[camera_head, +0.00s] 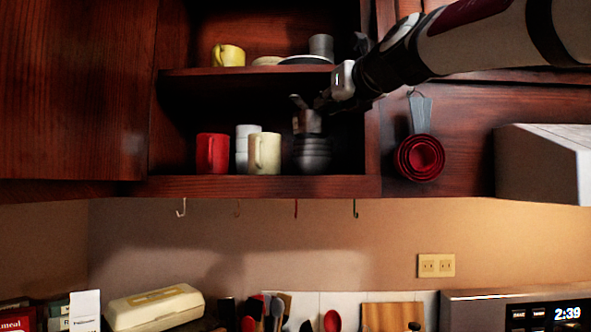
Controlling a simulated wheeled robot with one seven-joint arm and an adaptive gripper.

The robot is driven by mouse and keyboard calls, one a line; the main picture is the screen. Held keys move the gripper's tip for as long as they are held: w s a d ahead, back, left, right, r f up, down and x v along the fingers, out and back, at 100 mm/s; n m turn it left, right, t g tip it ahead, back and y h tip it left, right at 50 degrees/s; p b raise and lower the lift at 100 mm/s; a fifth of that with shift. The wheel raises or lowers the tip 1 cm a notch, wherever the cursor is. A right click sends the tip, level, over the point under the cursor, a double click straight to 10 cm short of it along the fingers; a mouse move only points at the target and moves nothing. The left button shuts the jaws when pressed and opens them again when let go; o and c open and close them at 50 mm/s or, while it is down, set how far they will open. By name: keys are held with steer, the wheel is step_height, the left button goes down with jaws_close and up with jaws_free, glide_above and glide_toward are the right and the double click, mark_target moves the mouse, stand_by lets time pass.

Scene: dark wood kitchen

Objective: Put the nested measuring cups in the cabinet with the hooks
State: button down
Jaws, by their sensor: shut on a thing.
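The cabinet with the hooks (270,187) stands open, with several hooks under its bottom edge. My gripper (308,106) reaches into its lower compartment from the upper right. It is shut on the top of a grey stack of nested cups (313,155), at the right of this compartment. The stack looks upright at the shelf floor; shadow hides whether it rests there. A set of red nested measuring cups (420,157) with grey handles hangs on the wood to the right of the opening, apart from my gripper.
A red mug (212,153), a cream mug (264,153) and white stacked cups (243,134) stand left of the stack. A yellow mug (229,55), plates (305,60) and a grey cup (321,46) are on the upper shelf (200,72). The cabinet's right frame (372,150) is close to my arm.

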mark_target(320, 129)
steer(key=f+b, duration=0.1)
steer(key=f, duration=0.1)
steer(key=f+b, duration=0.1)
steer(key=f, duration=0.1)
steer(key=shift+w+f, duration=0.2)
steer(key=shift+f, duration=0.2)
steer(key=shift+s+f+b, duration=0.1)
steer(key=shift+f+b, duration=1.45)
steer(key=shift+f, duration=0.65)
steer(key=shift+s+r, duration=0.1)
steer(key=c, duration=1.5)
jaws_free()
steer(key=v, duration=1.2)
